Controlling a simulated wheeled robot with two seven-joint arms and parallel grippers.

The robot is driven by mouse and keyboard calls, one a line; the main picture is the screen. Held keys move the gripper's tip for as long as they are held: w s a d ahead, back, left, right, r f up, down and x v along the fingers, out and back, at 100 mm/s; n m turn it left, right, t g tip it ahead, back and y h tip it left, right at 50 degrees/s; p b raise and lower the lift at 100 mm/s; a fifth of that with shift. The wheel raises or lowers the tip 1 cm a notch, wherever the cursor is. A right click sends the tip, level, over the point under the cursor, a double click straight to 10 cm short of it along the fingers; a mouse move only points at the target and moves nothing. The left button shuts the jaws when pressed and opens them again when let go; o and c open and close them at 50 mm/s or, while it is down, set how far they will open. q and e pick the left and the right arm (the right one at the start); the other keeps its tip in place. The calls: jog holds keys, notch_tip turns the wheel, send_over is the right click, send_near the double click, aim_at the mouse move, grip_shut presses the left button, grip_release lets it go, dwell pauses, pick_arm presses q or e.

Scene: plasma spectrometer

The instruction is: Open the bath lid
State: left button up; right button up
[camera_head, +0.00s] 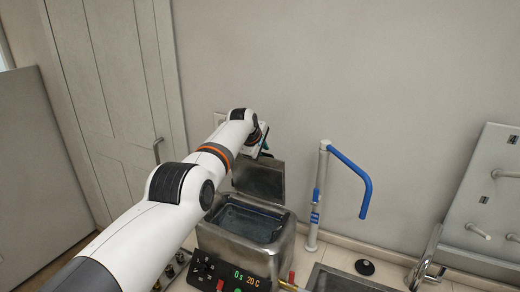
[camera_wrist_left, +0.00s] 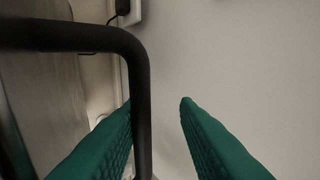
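The bath (camera_head: 240,255) is a metal box in the lower middle of the head view, with dark liquid inside and a lit front panel. Its lid (camera_head: 258,180) stands raised at the back edge, close to upright, and the bath's top is uncovered. My left gripper (camera_head: 264,146) is at the lid's top edge, partly hidden by my own arm. In the left wrist view, its green fingers (camera_wrist_left: 157,102) are apart. A dark bent handle bar (camera_wrist_left: 142,100) runs down between them, close beside the left finger; I cannot tell whether they touch. My right gripper is not in view.
A post with a blue bent arm (camera_head: 350,175) stands right of the bath. A sink (camera_head: 345,280) with a metal tap (camera_head: 428,262) and a black round knob (camera_head: 365,267) are at the lower right. The wall is close behind the lid.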

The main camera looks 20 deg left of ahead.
pick_arm(q)
jog(key=shift+f, duration=0.2)
jog(key=shift+s+r+b, duration=0.25)
jog(key=shift+r+b, duration=0.35)
jog(key=shift+b, duration=0.6)
jog(key=b+v, duration=0.5)
jog(key=v, duration=0.6)
